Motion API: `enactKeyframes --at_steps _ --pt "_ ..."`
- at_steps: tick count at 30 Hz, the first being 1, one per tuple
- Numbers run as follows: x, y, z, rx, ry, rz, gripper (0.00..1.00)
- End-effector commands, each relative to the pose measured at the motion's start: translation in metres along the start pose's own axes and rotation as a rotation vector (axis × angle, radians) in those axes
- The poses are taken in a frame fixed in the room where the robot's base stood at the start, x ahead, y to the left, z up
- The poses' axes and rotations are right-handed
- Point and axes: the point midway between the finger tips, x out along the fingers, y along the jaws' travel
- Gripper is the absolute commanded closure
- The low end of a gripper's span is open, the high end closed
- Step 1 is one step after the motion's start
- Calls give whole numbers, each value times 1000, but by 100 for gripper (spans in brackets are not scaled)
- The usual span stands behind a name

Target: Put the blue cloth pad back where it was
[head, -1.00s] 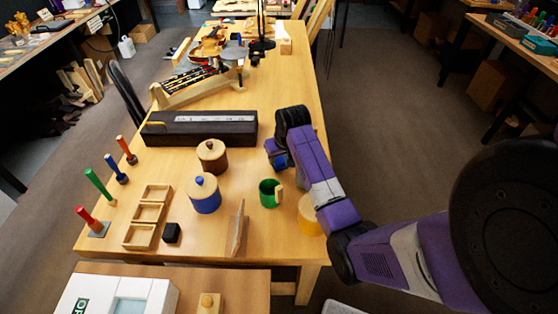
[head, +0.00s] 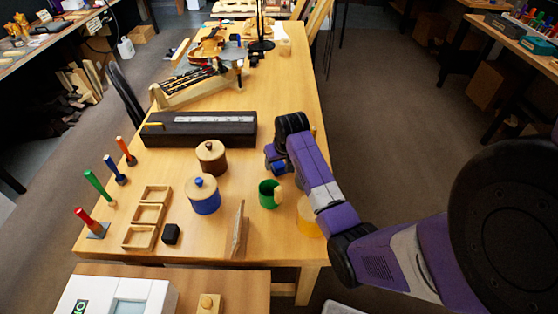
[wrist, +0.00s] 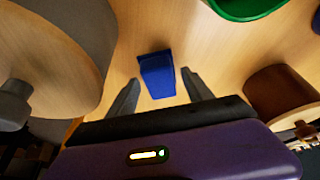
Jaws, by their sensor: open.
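The blue cloth pad (wrist: 157,73) is a small blue block in the wrist view, on or just above the wooden table top; I cannot tell whether it touches. My gripper (wrist: 160,78) is open, with one dark finger on each side of the pad and visible gaps between. In the head view, a bit of blue (head: 276,166) shows under my wrist, perhaps the pad. My arm hides most of my gripper there.
A green cup (head: 268,194) stands nearer the table's front. A brown pot (head: 211,158) and a blue pot (head: 203,194) stand to the left. A long dark box (head: 205,129) lies behind. A wooden-lidded round container (wrist: 50,50) is close in the wrist view.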

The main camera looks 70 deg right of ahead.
Motion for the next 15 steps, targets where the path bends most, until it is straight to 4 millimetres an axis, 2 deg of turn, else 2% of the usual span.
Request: enactKeyframes --at_steps 5,15 --pt "-14 0 -2 0 3 0 41" --pt "-82 0 -3 0 5 -1 41"
